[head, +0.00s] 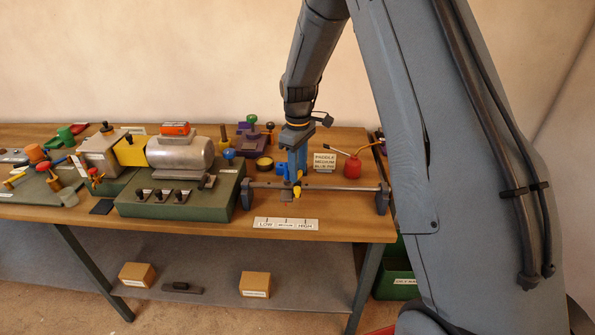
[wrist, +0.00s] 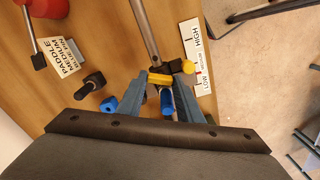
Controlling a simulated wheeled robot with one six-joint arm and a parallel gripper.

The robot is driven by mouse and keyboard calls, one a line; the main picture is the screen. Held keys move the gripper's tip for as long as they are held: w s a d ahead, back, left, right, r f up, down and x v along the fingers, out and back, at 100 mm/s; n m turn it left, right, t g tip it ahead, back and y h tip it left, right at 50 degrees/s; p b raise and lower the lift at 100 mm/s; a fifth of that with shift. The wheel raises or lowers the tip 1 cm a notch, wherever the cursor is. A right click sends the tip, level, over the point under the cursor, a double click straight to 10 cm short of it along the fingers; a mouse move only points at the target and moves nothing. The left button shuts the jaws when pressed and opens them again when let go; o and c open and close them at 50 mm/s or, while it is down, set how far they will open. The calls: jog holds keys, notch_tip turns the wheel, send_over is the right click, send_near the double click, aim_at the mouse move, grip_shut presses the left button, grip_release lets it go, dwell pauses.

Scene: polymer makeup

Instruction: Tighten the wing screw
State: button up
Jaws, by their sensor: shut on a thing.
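A slider block (wrist: 174,66) sits on a grey rod (head: 345,189) held between two dark end brackets. A yellow bar-shaped piece, which looks like the wing screw (wrist: 160,79), stands at the slider. My gripper (wrist: 161,78) points down over the slider and is shut on this yellow piece, with one finger on each side of it. In the head view my gripper (head: 297,172) hides much of the slider. A yellow knob (wrist: 188,67) sticks out at the slider's front, above the scale (head: 286,224) marked LOW, MEDIUM, HIGH. A blue cylinder (wrist: 166,103) shows between my fingers.
A blue knob (wrist: 108,105) and a black knob (wrist: 94,82) stand close to my fingers. Behind the rod are a PADDLE MEDIUM sign (head: 325,161) and a red oil can (head: 353,166). A green-based machine (head: 180,205) stands left; the table's front edge is near.

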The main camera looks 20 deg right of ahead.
jog(key=shift+m, duration=1)
jog(key=shift+b, duration=0.3)
jog(key=o, duration=1.1)
jog(key=shift+r, duration=0.1)
jog(key=shift+r+b, duration=1.5)
jog(key=shift+r, duration=2.35)
jog(key=shift+c, duration=0.4)
